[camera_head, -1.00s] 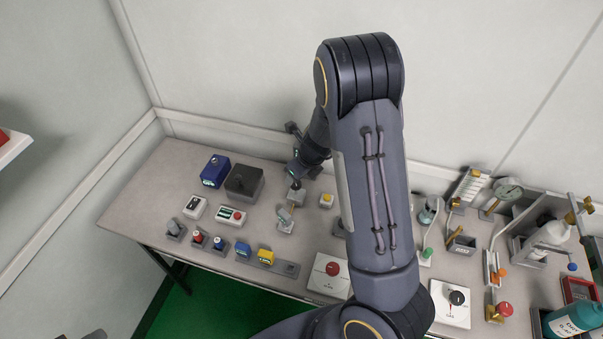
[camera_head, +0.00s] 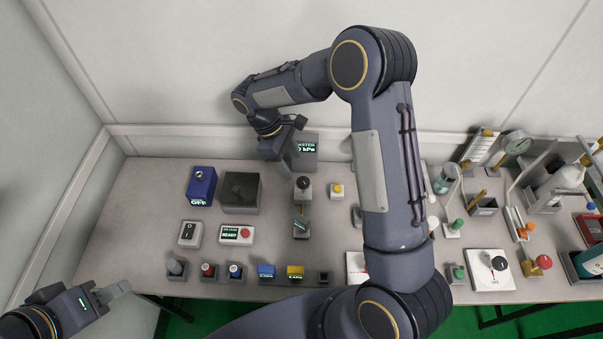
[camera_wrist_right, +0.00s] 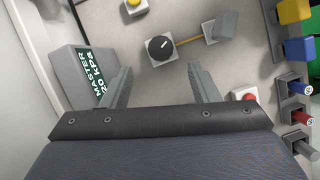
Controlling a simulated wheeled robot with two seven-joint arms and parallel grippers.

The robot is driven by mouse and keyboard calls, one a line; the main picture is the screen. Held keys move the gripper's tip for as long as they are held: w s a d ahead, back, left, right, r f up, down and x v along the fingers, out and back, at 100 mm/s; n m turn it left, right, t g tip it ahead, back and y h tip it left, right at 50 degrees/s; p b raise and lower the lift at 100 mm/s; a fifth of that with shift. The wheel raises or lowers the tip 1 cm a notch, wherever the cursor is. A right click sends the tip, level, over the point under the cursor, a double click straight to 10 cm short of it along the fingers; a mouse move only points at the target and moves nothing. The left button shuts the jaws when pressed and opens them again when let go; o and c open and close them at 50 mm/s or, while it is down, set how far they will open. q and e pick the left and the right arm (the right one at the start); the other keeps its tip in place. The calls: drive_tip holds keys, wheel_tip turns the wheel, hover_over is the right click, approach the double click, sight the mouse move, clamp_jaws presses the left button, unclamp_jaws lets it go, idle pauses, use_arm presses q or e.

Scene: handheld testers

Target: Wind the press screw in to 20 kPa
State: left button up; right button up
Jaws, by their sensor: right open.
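A grey block with a round black knob (camera_head: 303,183), seemingly the press screw, stands mid-table, a rod running from it to a small grey piece (camera_head: 301,228). The knob (camera_wrist_right: 159,48) has a white pointer mark in the right wrist view. The master display (camera_wrist_right: 92,83) reads 20 kPa there; in the head view my right gripper partly hides the display (camera_head: 306,148). My right gripper (camera_head: 284,158) is behind the knob, apart from it. Its fingers (camera_wrist_right: 163,87) are spread and empty. My left gripper (camera_head: 112,291) is at the lower left, clear of objects; its jaw gap is unclear.
A blue box (camera_head: 200,187) and a dark box (camera_head: 240,193) stand left of the knob, a yellow button (camera_head: 337,190) right. Switches and small coloured units line the front. My right arm hides part of the table; gauge and bottle fixtures crowd the right side.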

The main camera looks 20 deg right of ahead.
sight(303, 180)
drive_tip(key=p+x, duration=0.1)
drive_tip(key=x, duration=0.6)
drive_tip(key=shift+r, duration=0.1)
drive_tip(key=c, duration=1)
drive_tip(key=shift+m, duration=0.3)
drive_tip(key=shift+w+m+y+b, duration=0.1)
drive_tip(key=shift+m+y+b, duration=0.2)
drive_tip(key=shift+m+b, duration=0.55)
drive_tip(key=shift+d+m+g+y+b, duration=0.15)
drive_tip(key=shift+m+g+y+b, duration=0.4)
drive_tip(key=shift+m, duration=1)
drive_tip(key=shift+m, duration=0.3)
